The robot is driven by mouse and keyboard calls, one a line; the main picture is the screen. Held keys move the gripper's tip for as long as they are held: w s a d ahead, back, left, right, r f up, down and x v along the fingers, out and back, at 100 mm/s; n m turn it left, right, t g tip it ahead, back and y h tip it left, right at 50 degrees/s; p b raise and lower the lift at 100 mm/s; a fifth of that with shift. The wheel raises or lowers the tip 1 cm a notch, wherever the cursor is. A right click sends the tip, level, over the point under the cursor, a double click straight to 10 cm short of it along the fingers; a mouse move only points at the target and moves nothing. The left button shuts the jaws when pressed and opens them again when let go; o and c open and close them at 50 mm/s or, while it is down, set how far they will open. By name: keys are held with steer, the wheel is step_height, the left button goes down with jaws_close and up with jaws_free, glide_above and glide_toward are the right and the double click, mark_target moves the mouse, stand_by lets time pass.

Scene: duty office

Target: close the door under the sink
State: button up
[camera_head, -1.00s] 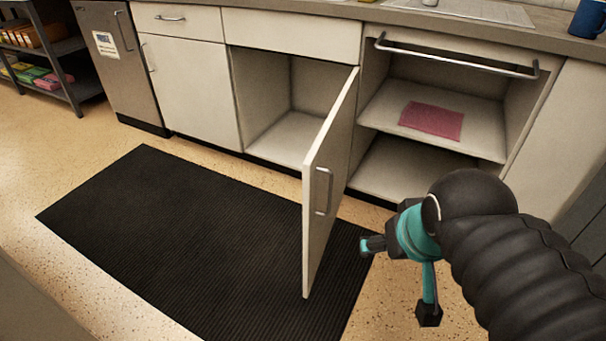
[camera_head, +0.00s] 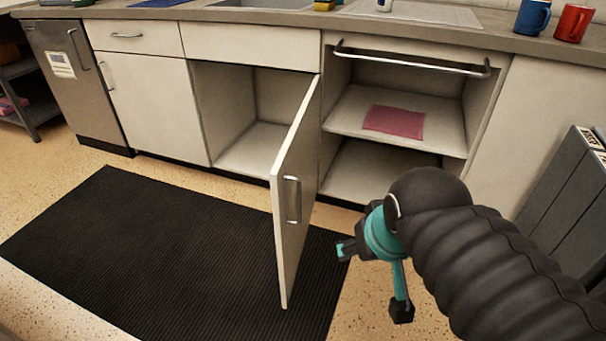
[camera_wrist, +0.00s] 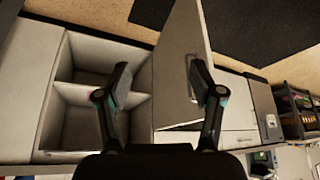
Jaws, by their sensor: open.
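The white cabinet door (camera_head: 300,170) under the sink (camera_head: 262,4) stands wide open, jutting out over the black mat. Its bar handle (camera_head: 292,200) is on the face turned to the right. The cabinet interior (camera_head: 245,120) behind it looks empty. My gripper (camera_head: 372,281) is open and empty, to the right of the door, on the handle side and apart from it in the head view. In the wrist view, which is upside down, the door (camera_wrist: 172,60) shows beyond and between my open fingers (camera_wrist: 162,90); I cannot tell the exact gap.
To the right of the cabinet is an open shelf unit with a pink cloth (camera_head: 394,121) and a towel rail (camera_head: 410,60). A black ribbed mat (camera_head: 150,250) covers the floor. A blue mug (camera_head: 532,17) and a red mug (camera_head: 573,23) stand on the counter.

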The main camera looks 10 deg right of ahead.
steer(key=shift+m+g, duration=0.7)
steer(key=shift+m, duration=0.2)
steer(key=w+d+f, duration=0.1)
steer(key=w, duration=0.1)
steer(key=w+d+f+b, duration=0.1)
steer(key=w+d, duration=0.1)
steer(key=shift+d+f, duration=0.1)
steer(key=shift+f, duration=0.3)
jaws_close()
steer(key=w+d+r+m+g+y+b, duration=0.1)
steer(key=w+d+m+y, duration=0.15)
steer(key=w+m, duration=0.5)
steer(key=w+d+r+m+y+b, duration=0.1)
steer(key=w+r+m+y, duration=0.15)
steer(key=w+m, duration=0.45)
steer(key=w+a+r+m+y, duration=0.3)
steer(key=a+r+m, duration=0.1)
steer(key=r+m, duration=0.2)
steer(key=b, duration=0.1)
glide_toward(284, 173)
step_height(284, 173, down, 5)
steer(key=a, duration=0.3)
steer(key=shift+w+a+r+n, duration=0.15)
steer(key=shift+w+a+n, duration=0.2)
steer(key=shift+w, duration=0.45)
